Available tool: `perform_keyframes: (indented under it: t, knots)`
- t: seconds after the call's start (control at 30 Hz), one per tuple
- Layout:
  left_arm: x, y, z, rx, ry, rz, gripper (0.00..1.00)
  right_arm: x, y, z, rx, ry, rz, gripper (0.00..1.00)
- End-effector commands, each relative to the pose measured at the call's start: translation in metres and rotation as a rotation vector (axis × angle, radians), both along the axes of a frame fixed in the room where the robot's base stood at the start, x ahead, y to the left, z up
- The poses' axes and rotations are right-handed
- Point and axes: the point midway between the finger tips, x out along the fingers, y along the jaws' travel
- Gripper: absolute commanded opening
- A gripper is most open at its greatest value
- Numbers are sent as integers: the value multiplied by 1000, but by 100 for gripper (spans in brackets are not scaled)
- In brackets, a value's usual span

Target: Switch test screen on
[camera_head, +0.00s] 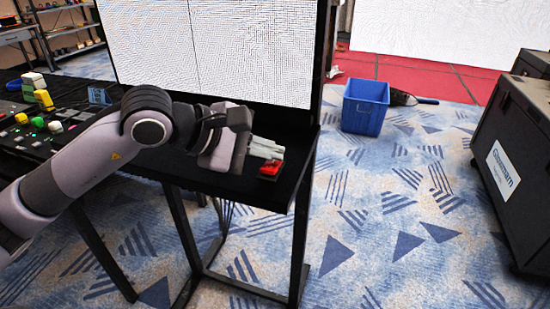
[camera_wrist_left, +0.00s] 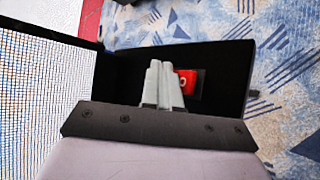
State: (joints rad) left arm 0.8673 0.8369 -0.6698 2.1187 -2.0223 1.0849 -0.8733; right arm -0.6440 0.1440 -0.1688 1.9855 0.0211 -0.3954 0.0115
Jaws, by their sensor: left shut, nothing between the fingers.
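The test screen (camera_head: 240,45) is a large panel with a fine white dotted pattern; its edge also shows in the left wrist view (camera_wrist_left: 40,90). A small red switch (camera_head: 269,168) sits on the black stand top (camera_head: 240,188) in front of it. In the left wrist view the red switch (camera_wrist_left: 188,82) shows a white mark and is partly hidden behind the fingers. My left gripper (camera_head: 278,152) is shut and empty, its pale fingertips at or just above the switch. I cannot tell whether they touch it. My right gripper is not in view.
A black table (camera_head: 20,160) with colourful small items stands at the left. A blue bin (camera_head: 365,108) stands on the patterned carpet, right of the stand. A dark case (camera_head: 515,150) stands at the far right. The carpet between bin and case is mostly clear.

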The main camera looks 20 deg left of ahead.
Motion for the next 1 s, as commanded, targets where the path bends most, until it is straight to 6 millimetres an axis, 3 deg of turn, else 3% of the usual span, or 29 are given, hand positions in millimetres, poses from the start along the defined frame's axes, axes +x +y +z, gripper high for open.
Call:
perform_keyframes:
  t: [1.0]
  knots:
    - [-5,0,17,0,-1,0,0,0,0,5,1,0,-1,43]
